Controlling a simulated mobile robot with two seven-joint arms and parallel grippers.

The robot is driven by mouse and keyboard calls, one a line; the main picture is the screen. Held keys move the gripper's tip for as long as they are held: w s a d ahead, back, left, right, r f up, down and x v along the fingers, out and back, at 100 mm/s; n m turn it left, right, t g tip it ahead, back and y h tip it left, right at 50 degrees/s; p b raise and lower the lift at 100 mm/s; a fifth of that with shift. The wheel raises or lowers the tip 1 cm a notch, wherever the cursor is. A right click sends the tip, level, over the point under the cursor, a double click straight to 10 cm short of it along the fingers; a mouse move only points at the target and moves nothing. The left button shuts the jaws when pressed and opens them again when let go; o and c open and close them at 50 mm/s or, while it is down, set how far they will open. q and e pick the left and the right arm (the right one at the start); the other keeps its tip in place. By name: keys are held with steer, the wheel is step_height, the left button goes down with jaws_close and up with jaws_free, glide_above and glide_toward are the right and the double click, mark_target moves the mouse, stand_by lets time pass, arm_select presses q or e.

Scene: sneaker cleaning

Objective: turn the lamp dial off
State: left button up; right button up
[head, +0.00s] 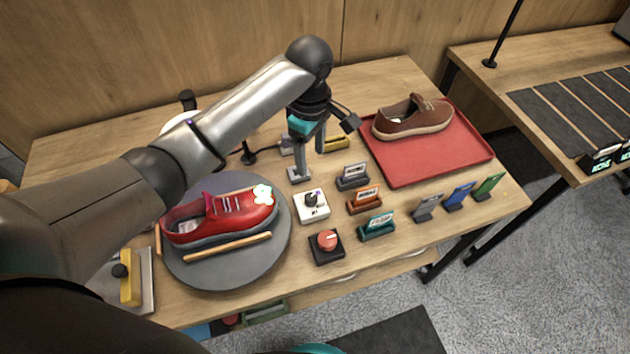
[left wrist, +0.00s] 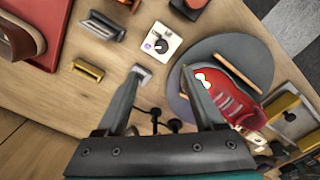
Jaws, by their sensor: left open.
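A white box with a dark round knob (head: 311,205) stands on the wooden table, right of the round grey turntable. The same white dial box shows in the left wrist view (left wrist: 160,43), just beyond the fingertips. A black box with a red knob (head: 327,243) stands in front of it. I cannot tell from markings which one is the lamp dial. My left gripper (head: 309,163) is open and empty above the table, behind the white box and apart from it. In the left wrist view its fingers (left wrist: 164,73) are spread. My right gripper's fingers do not show.
A red sneaker (head: 225,213) and a wooden stick (head: 227,247) lie on the turntable (head: 225,277). A brown shoe (head: 412,117) is on a red tray (head: 463,147). Several small card holders, including a teal one (head: 377,227), stand right of the dials.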

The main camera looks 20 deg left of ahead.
arm_select(q)
glide_above(311, 197)
step_height(311, 197, down, 5)
step_height(311, 197, down, 9)
steer(key=b, duration=0.2)
steer(key=shift+b, duration=0.3)
steer(key=shift+f, duration=0.3)
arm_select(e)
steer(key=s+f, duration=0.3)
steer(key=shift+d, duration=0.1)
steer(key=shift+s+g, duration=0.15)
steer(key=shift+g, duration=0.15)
arm_select(q)
steer(key=shift+c, duration=0.5)
jaws_close()
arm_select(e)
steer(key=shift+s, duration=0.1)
